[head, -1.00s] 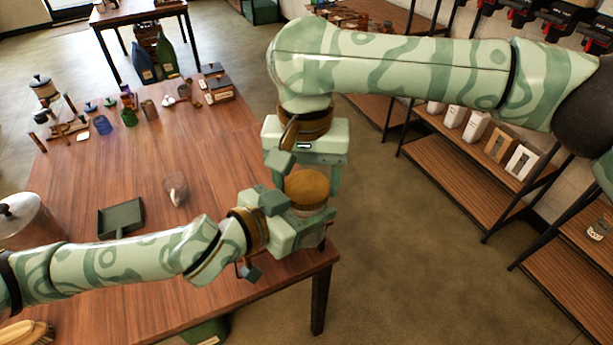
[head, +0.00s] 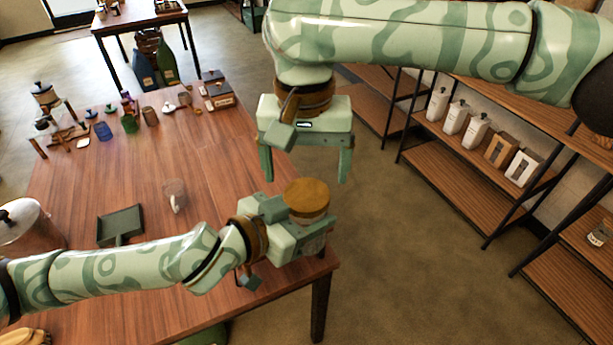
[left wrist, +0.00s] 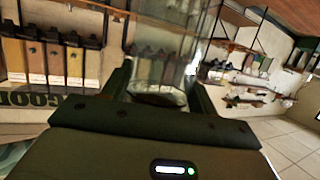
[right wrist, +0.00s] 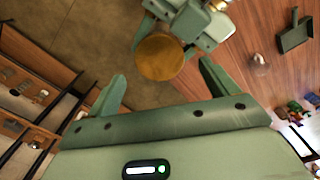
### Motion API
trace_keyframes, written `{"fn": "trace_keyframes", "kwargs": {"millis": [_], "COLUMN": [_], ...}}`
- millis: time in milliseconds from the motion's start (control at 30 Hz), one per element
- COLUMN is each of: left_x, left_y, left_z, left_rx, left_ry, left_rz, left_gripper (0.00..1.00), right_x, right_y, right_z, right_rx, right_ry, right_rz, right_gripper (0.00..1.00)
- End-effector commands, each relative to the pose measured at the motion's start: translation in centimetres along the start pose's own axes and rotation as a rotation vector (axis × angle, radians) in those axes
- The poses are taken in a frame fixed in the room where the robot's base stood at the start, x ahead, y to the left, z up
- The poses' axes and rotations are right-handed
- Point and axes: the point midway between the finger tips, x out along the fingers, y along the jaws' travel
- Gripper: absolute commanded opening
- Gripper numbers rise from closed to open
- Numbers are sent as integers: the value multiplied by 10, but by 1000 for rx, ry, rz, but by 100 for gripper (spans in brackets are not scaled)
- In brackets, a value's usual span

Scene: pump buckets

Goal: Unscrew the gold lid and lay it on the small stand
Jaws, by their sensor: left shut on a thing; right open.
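The round gold lid (head: 307,197) sits on top of the jar in my left gripper (head: 292,222), near the right edge of the table. The clear glass jar (left wrist: 158,72) shows between the left fingers in the left wrist view; in the head view it is mostly hidden by the lid and gripper. My right gripper (head: 306,168) is open and empty above the lid, fingers pointing down, apart from it. In the right wrist view the lid (right wrist: 160,56) shows beyond and between the open fingers. I cannot tell which thing is the small stand.
The wooden table (head: 150,180) holds a green scoop-like tray (head: 120,225), a clear glass mug (head: 174,195) and a metal canister (head: 28,232). Several small bottles and tools stand at its far end. Shelves with white bottles (head: 457,116) are on the right. The table's middle is mostly clear.

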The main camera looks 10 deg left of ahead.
Motion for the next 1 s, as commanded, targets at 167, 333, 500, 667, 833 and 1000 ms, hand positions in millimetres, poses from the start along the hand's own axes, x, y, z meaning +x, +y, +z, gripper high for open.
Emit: {"fn": "trace_keyframes", "kwargs": {"millis": [167, 333, 500, 667, 833, 1000], "left_x": [0, 0, 0, 0, 0, 0], "left_y": [0, 0, 0, 0, 0, 0], "left_z": [-1, -1, -1, -1, -1, -1], "left_rx": [1, 1, 1, 1, 1, 1], "left_ry": [2, 2, 2, 2, 2, 2], "left_rz": [0, 0, 0, 0, 0, 0], "left_gripper": [0, 0, 0, 0, 0, 0], "right_x": [-21, -33, -10, 18, 38, 45], "right_y": [0, 0, 1, 1, 1, 1], "right_z": [-1, 0, 1, 0, 0, 0], "right_rx": [150, 296, 298, 299, 298, 298], "right_ry": [5, 1, -3, -3, -1, 1], "right_rz": [4, 3, 2, 2, 1, 1], "right_gripper": [84, 84, 84, 84, 84, 84]}}
